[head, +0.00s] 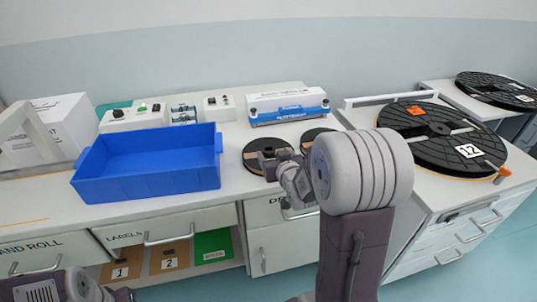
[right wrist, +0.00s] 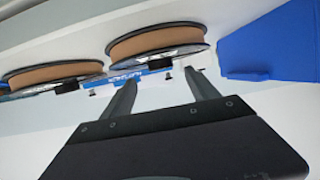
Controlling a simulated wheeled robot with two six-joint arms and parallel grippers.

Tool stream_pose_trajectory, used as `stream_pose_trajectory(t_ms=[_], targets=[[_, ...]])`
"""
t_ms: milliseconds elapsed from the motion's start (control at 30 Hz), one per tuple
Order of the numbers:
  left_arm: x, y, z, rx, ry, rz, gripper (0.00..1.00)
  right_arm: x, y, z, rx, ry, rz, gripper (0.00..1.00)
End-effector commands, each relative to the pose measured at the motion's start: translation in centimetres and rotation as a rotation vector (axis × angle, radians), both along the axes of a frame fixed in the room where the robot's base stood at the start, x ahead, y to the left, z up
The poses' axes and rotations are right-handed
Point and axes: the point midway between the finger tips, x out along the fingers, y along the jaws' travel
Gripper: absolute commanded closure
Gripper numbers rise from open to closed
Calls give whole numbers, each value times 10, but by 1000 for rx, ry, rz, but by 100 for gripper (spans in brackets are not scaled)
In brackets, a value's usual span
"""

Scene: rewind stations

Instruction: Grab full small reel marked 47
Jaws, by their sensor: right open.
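Two small dark reels lie on the bench right of the blue tray, a left one (head: 253,150) and a right one (head: 316,133). In the right wrist view both look wound with brown tape, the left one (right wrist: 155,41) nearer the tray and the right one (right wrist: 55,75) beside it. No number 47 is readable on either. My right gripper (head: 272,163) is at the left reel's front edge; in its wrist view the open fingers (right wrist: 160,78) point at this reel with nothing held. Part of my left arm shows at the bottom left; its fingers are not clear.
The blue tray (head: 150,184) stands empty left of the reels. A blue-and-white device (head: 288,105) and small control boxes (head: 134,119) stand behind. A large reel marked 12 (head: 440,145) lies on the right bench.

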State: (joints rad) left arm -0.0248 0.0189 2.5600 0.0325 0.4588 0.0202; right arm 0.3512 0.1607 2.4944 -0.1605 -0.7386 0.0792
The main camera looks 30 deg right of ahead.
Motion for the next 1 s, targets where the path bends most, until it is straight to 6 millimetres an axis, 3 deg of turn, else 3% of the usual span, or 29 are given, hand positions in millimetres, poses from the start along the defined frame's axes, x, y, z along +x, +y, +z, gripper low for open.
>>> stream_pose_trajectory(t_ms=[233, 500, 567, 767, 1000], targets=[[0, 0, -8, 0, 0, 0, 64, 39, -7, -17, 1, 1, 1, 31], [0, 0, -8, 0, 0, 0, 64, 45, -9, -18, 0, 0, 1, 31], [0, 0, -8, 0, 0, 0, 64, 45, -9, -18, 0, 0, 1, 42], [0, 0, -8, 0, 0, 0, 64, 45, -9, -18, 0, 0, 1, 98], [0, 0, -8, 0, 0, 0, 64, 46, -9, -16, -1, -4, 1, 100]])
